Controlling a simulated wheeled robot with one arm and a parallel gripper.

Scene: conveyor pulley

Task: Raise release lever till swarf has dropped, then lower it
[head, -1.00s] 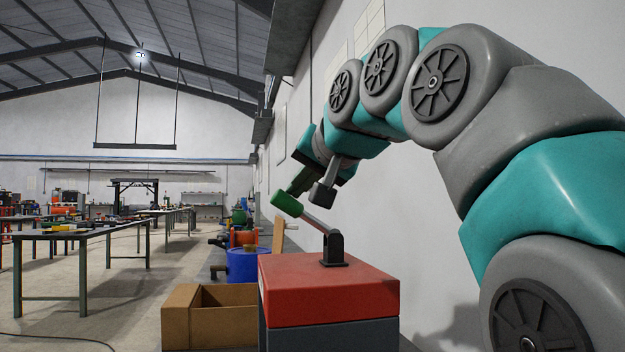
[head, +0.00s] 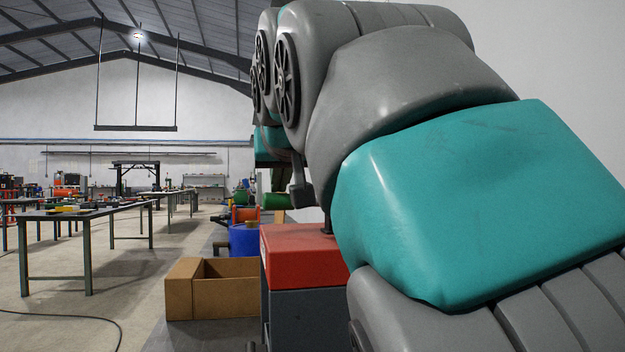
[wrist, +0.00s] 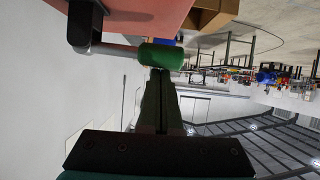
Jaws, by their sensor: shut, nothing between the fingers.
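The release lever has a green grip (wrist: 162,56) on a grey rod (wrist: 117,50), with a dark pivot bracket (wrist: 84,24) on a red-topped housing (wrist: 130,12). In the head view the green grip (head: 274,201) shows at the left end above the red top (head: 300,240); my arm hides most of the rod and bracket. My gripper (wrist: 159,72) is shut and empty, its fingertips right at the grip. I cannot tell whether they touch it. No swarf can be made out.
An open tan box (head: 193,292) stands on the floor left of the housing, with a blue drum (head: 243,240) behind it. Workbenches (head: 85,213) stand farther left. A white wall runs close on the right.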

